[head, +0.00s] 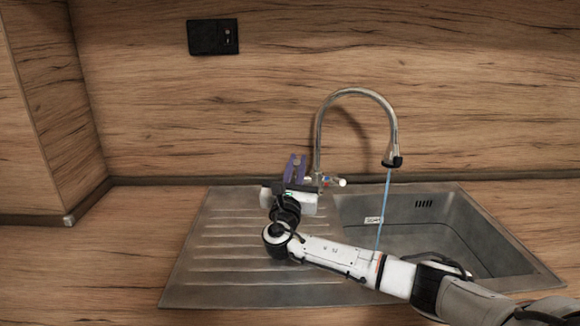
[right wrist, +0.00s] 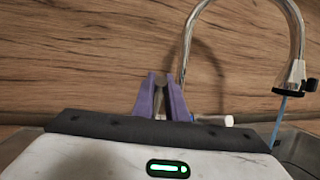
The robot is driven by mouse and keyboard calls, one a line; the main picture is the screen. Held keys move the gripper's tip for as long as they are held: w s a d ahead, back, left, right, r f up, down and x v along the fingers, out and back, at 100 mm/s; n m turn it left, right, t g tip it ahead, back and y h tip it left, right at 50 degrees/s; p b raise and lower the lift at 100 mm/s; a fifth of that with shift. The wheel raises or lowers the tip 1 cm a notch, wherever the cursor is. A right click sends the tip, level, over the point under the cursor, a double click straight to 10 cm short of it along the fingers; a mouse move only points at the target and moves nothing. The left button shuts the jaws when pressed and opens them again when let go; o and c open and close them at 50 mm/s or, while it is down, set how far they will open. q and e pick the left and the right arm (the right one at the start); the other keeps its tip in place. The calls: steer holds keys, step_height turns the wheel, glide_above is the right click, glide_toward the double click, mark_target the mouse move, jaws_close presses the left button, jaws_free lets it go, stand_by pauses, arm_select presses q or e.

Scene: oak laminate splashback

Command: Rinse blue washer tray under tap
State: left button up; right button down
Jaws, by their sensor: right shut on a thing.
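My right gripper (head: 295,168) has purple fingers and is at the left side of the tap's base. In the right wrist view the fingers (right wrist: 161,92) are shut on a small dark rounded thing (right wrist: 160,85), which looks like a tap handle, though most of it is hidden. The chrome gooseneck tap (head: 318,130) arches to the right, and a thin blue stream of water (head: 384,205) falls from its black-tipped spout (head: 393,161) into the sink. I see no blue washer tray in either view. My left gripper is not in view.
The steel sink basin (head: 465,222) is at the right, with a ribbed drainboard (head: 225,240) at the left. A white-tipped lever (head: 342,182) sticks out right of the tap base. A black socket (head: 213,37) is on the wooden splashback. My right arm crosses the drainboard and basin's front.

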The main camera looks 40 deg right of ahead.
steer(key=c, duration=1.8)
jaws_free()
steer(key=shift+s+a, duration=0.15)
steer(key=shift+a, duration=0.05)
steer(key=p+v, duration=0.4)
steer(key=v, duration=0.6)
steer(key=shift+d, duration=0.1)
